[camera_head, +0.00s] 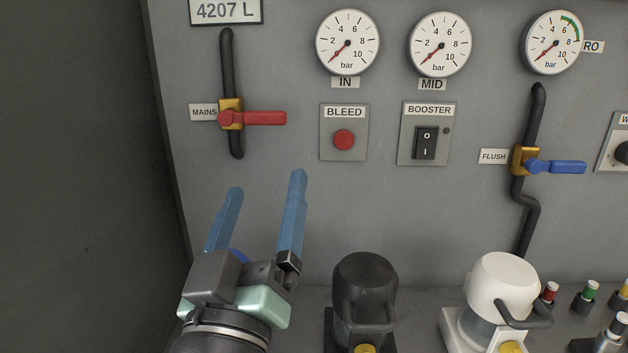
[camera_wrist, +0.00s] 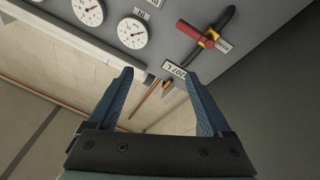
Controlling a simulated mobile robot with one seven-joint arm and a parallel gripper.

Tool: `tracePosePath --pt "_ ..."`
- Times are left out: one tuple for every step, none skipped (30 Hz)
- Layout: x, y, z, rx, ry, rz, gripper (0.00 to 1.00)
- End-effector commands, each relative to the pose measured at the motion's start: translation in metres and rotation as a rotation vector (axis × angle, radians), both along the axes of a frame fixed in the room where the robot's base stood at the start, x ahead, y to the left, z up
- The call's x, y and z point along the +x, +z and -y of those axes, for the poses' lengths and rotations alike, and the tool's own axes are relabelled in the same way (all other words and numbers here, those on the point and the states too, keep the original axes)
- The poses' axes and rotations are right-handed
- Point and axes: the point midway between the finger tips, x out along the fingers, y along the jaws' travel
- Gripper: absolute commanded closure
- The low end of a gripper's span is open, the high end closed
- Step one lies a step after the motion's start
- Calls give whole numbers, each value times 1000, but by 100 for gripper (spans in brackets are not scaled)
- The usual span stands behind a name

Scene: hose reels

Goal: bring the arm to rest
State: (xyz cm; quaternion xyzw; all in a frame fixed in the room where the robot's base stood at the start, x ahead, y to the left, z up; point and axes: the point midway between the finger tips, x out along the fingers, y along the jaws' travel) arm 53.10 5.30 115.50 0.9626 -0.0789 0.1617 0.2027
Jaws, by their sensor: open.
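My gripper (camera_head: 262,207) is at the lower left in the head view, its two blue fingers pointing up and well apart. It is open and nothing is between the fingers. In the wrist view my gripper (camera_wrist: 158,98) also shows open and empty. The panel (camera_head: 290,215) stands behind it. The red-handled MAINS valve (camera_head: 250,117) is above the gripper and apart from it in the picture, its handle pointing right. The MAINS valve also shows at the top of the wrist view (camera_wrist: 200,35).
The black housing (camera_head: 364,290) and white housing (camera_head: 503,290) stand right of my gripper. The BLEED button (camera_head: 344,139), BOOSTER switch (camera_head: 425,142) and blue-handled FLUSH valve (camera_head: 555,166) are on the panel. Small coloured fittings (camera_head: 588,293) are at lower right. The far left looks clear.

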Motion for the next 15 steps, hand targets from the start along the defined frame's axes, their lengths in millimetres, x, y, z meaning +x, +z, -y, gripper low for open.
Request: tracePosePath --pt "-9 40 15 76 33 90 17" --pt "-15 59 21 114 60 134 17" --pt "-24 83 29 160 95 192 17" --pt "-32 100 34 189 122 234 17" --pt "-40 116 38 216 151 276 17" --pt "-53 137 44 248 187 332 17" --pt "-63 151 48 267 216 373 17" --pt "-73 165 51 284 245 413 17" --pt "-88 183 55 304 285 465 17" --pt "-101 196 58 316 315 504 17" --pt "-96 210 55 317 315 487 17" --pt "-93 221 54 317 314 479 17" --pt "-93 228 54 316 313 478 17" --pt "-93 236 54 316 313 477 17" --pt "-93 247 54 315 312 476 17"
